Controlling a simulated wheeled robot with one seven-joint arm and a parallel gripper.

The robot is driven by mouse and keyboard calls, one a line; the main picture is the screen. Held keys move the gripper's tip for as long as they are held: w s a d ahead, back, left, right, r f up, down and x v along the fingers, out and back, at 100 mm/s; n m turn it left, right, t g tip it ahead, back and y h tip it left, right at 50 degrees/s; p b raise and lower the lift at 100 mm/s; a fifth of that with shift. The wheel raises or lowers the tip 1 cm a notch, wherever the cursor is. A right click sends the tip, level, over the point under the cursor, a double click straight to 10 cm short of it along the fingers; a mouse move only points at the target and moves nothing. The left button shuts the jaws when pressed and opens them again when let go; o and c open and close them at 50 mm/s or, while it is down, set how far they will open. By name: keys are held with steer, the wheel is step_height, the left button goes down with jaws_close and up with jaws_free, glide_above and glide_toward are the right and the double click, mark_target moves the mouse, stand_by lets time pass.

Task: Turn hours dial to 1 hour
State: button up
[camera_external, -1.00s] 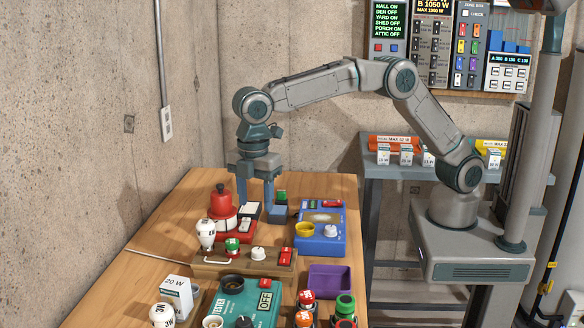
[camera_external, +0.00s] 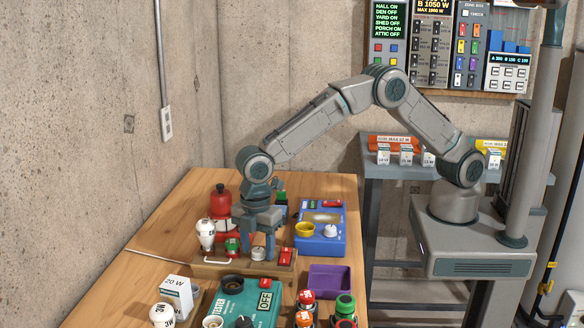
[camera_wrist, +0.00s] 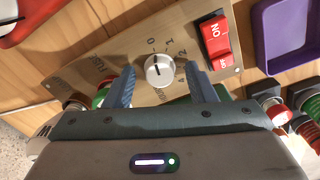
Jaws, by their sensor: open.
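The dial (camera_wrist: 160,70) is a pale round knob on a tan wooden panel (camera_wrist: 105,45), with a small dark mark on its face. The digits 0, 1 and 2 are printed around its upper right side in the wrist view. I cannot surely tell which label the knob points to. In the external view the dial (camera_external: 258,253) sits on the low wooden box (camera_external: 212,268). My gripper (camera_wrist: 161,84) is open, pointing down, with one finger on each side of the knob and gaps between; it also shows in the external view (camera_external: 257,248).
A red ON/OFF rocker switch (camera_wrist: 215,40) is right of the dial. A green-and-red part (camera_external: 232,247) and a white bulb (camera_external: 206,233) stand left. A purple tray (camera_external: 330,281), a blue device (camera_external: 322,246) and a teal tester (camera_external: 238,300) are close by.

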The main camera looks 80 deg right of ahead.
steer(key=c, duration=1)
steer(key=shift+o, duration=0.2)
steer(key=shift+m, duration=0.4)
steer(key=m+b, duration=0.1)
steer(key=m, duration=0.1)
steer(key=shift+m, duration=0.3)
steer(key=shift+r+m+b, duration=0.1)
steer(key=shift+m+b, duration=0.35)
steer(key=shift+m, duration=1.15)
steer(key=o, duration=1)
steer(key=shift+c, duration=0.2)
